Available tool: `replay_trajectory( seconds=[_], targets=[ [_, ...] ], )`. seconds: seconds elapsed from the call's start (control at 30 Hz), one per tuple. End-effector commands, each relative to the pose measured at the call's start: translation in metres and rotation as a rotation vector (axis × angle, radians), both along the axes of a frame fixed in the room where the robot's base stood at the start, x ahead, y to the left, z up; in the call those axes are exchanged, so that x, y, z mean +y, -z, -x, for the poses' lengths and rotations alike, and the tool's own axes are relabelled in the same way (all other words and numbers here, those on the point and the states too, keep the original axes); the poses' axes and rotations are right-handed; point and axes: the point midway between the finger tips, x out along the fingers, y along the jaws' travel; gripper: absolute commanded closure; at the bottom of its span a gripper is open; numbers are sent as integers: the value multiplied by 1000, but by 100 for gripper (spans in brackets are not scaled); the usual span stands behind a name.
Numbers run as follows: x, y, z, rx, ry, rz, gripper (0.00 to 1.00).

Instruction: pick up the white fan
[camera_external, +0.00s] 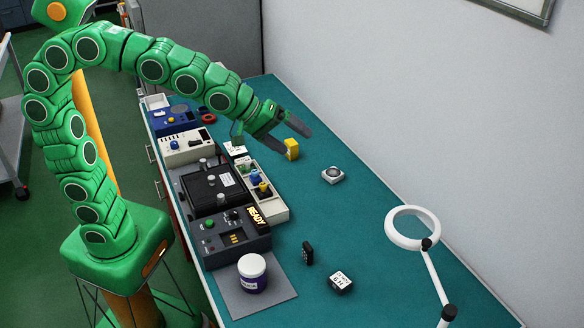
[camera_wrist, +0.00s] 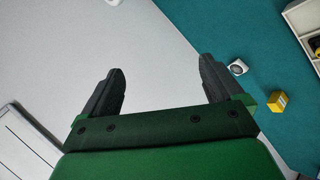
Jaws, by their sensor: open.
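The white fan (camera_external: 333,174) is a small, square white block with a round grey centre. It lies on the teal bench top, right of the yellow block. In the wrist view the white fan (camera_wrist: 238,67) shows just right of the right finger. My gripper (camera_external: 292,134) is open and empty, raised above the bench, up and left of the fan. In the wrist view my gripper (camera_wrist: 161,70) has its fingers wide apart, with only pale wall between them.
A yellow block (camera_external: 292,149) sits near my gripper. A magnifier lamp (camera_external: 390,232) stands at right. A black part (camera_external: 307,253) and a white labelled block (camera_external: 340,282) lie in front. Equipment and a jar (camera_external: 252,272) line the left side. Bench around the fan is clear; the wall (camera_external: 400,90) is behind.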

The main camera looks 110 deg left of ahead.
Motion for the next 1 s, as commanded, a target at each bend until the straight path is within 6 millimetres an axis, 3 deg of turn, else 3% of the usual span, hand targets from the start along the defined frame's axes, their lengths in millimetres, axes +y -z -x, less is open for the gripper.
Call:
replay_trajectory(
  seconds=[0.27, 0.47, 0.6, 0.8, 1.0],
  targets=[
    [19, 39, -49, -168, -137, 282, 6],
    [51, 74, -84, -332, -313, 541, 6],
    [83, 101, -99, -452, -462, 714, 6],
    [137, 149, -104, -629, -703, 932, 6],
    [195, 208, -89, -813, -970, 1107, 6]
  ],
)
